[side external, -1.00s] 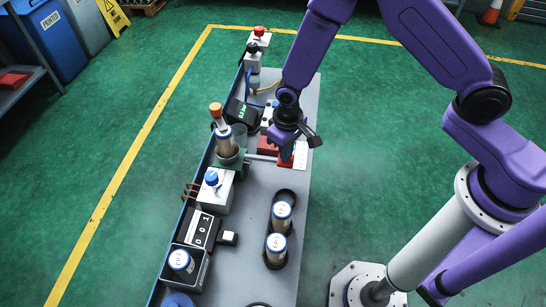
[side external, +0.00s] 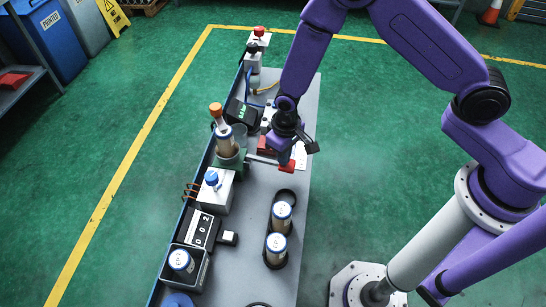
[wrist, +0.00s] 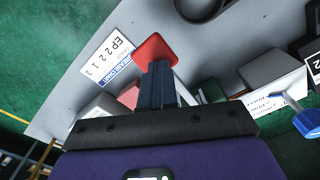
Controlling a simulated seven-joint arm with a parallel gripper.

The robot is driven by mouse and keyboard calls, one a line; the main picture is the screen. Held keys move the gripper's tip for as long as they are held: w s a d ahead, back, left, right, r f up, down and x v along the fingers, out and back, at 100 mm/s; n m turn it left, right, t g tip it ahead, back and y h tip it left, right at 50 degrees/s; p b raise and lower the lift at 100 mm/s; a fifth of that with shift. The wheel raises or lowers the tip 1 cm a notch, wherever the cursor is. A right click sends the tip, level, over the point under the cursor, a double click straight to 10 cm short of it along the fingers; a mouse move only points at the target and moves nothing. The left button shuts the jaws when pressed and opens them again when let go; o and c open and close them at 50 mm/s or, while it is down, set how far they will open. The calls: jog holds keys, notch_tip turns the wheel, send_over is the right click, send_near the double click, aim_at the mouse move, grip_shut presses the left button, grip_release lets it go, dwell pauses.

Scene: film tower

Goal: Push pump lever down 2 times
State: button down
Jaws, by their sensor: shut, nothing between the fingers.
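The pump lever is a grey bar (side external: 262,159) with a red end pad (side external: 288,167). It sticks out to the right from the green pump base (side external: 229,166), low over the bench. My gripper (side external: 283,157) is shut and empty, right at the red pad from above. In the wrist view the red pad (wrist: 155,47) lies just beyond the tips of my shut fingers (wrist: 158,70). The fingers overlap its near edge, and I cannot tell whether they touch it. A black counter box (side external: 203,229) stands nearer the front, and a digit 2 seems to show on it.
A bottle with an orange cap (side external: 216,108) stands on the pump. A red block (side external: 266,143) and a white label (wrist: 110,60) lie near my gripper.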

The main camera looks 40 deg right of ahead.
jog(key=shift+s+d+r, duration=0.15)
jog(key=shift+r, duration=1.65)
jog(key=shift+r, duration=0.15)
jog(key=s+d+r+n, duration=0.4)
jog(key=s+d+r, duration=0.3)
jog(key=s+r, duration=0.3)
jog(key=s+d+r+n, duration=0.5)
jog(key=s+d+r, duration=0.2)
jog(key=s+r, duration=0.4)
jog(key=s, duration=0.3)
jog(key=shift+s+r+n, duration=0.15)
jog(key=shift+r+n, duration=0.15)
jog(key=shift+d, duration=0.1)
